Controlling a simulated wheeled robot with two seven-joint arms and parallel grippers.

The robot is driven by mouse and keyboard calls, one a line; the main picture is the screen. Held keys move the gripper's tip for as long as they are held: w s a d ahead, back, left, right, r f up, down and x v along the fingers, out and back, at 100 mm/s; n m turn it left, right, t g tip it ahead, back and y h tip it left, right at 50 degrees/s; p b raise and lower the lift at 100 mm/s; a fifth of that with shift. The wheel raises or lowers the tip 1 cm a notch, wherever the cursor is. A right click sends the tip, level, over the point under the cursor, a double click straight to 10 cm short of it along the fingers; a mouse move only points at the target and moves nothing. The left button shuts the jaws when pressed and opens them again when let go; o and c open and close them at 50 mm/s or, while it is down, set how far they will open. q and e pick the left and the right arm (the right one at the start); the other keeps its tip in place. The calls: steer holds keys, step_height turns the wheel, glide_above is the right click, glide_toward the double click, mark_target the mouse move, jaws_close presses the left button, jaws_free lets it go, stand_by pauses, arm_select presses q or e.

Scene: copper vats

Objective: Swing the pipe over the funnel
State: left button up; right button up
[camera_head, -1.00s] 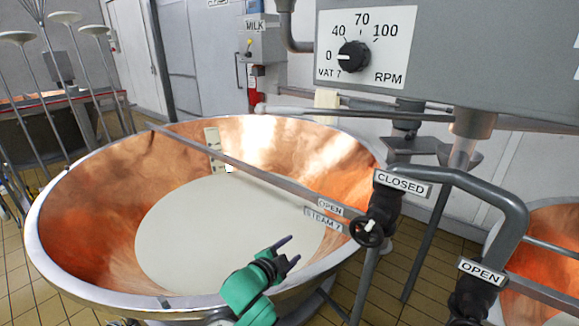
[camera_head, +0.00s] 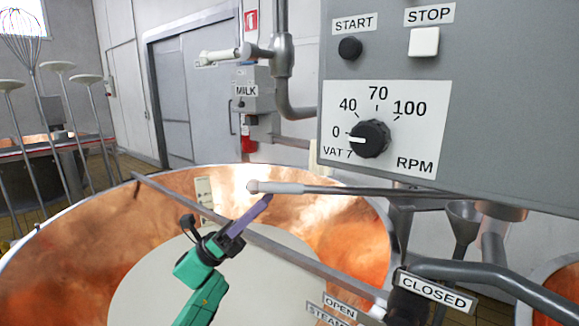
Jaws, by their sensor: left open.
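A thin grey pipe (camera_head: 345,190) with a pale grip and round end (camera_head: 275,187) reaches left over the copper vat from under the control box. A grey metal funnel (camera_head: 463,214) stands to the right, below the box and above the CLOSED label. The pipe's pale end is over the vat, well left of the funnel. My left gripper (camera_head: 264,202) is open and seen nearly edge-on, its fingertips just below the pale end. I cannot tell whether they touch it. My right gripper is not in view.
The control box (camera_head: 470,100) with its dial fills the upper right. A flat metal bar (camera_head: 270,245) crosses the vat (camera_head: 110,235) beside my left gripper. A thicker bent pipe (camera_head: 283,75) hangs behind. A CLOSED handle (camera_head: 470,270) is at lower right.

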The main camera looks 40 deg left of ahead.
arm_select(q)
steer(key=p+x, duration=0.1)
steer(key=x, duration=0.3)
steer(key=p+x, duration=0.2)
steer(key=x, duration=0.2)
steer(key=shift+w+a, duration=0.2)
steer(key=shift+a, duration=0.05)
steer(key=shift+w+d+r, duration=0.15)
steer(key=shift+d, duration=0.2)
steer(key=shift+a, duration=0.15)
steer(key=c, duration=0.5)
jaws_close()
